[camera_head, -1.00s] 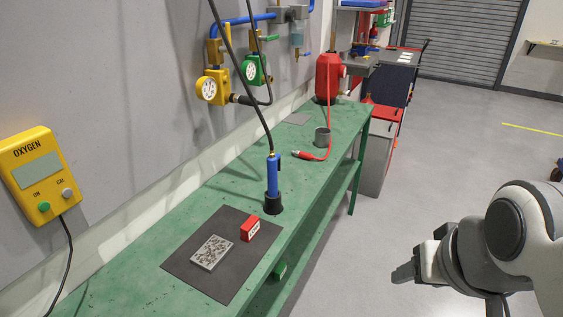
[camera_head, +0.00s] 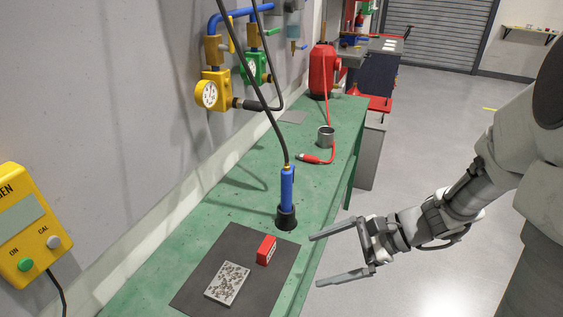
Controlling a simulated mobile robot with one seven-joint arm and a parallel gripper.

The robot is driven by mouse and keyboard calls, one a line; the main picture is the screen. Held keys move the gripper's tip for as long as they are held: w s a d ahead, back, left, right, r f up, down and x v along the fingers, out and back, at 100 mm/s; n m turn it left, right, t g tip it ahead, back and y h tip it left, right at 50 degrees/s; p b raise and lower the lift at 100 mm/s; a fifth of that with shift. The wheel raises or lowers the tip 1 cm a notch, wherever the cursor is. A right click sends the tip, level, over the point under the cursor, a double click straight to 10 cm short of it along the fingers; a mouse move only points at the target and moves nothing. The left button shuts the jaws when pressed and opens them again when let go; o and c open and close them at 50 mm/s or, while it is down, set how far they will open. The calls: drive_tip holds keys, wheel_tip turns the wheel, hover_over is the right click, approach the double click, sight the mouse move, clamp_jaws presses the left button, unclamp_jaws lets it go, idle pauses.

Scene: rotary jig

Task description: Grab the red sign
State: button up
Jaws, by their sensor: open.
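The red sign (camera_head: 266,250) is a small red block with a white marked face. It stands on the dark mat (camera_head: 245,246) on the green bench. My gripper (camera_head: 317,261) is open and empty, its two fingers pointing left toward the bench. It is to the right of the red sign, near the bench's front edge, with a clear gap between them in the picture. Nothing hides the sign.
A grey speckled plate (camera_head: 228,284) lies on the mat beside the sign. A metal cup (camera_head: 325,137) and red-handled cable (camera_head: 312,158) lie farther back on the green bench (camera_head: 240,200).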

drive_tip(key=w+d+f+m+t+y, duration=0.2)
drive_tip(key=w+f+m+t, duration=0.1)
drive_tip(key=w+f+m, duration=0.3)
drive_tip(key=m, duration=0.1)
approach(271, 249)
drive_tip(key=shift+t, duration=0.3)
drive_tip(key=x, duration=0.6)
drive_tip(key=shift+w+f, duration=0.15)
drive_tip(key=shift+f, duration=0.1)
drive_tip(key=shift+s+x, duration=0.15)
drive_tip(key=shift+x, duration=1.2)
drive_tip(key=shift+s+x, duration=0.1)
drive_tip(key=shift+x, duration=1.25)
drive_tip(key=c, duration=1.2)
drive_tip(key=shift+c, duration=0.3)
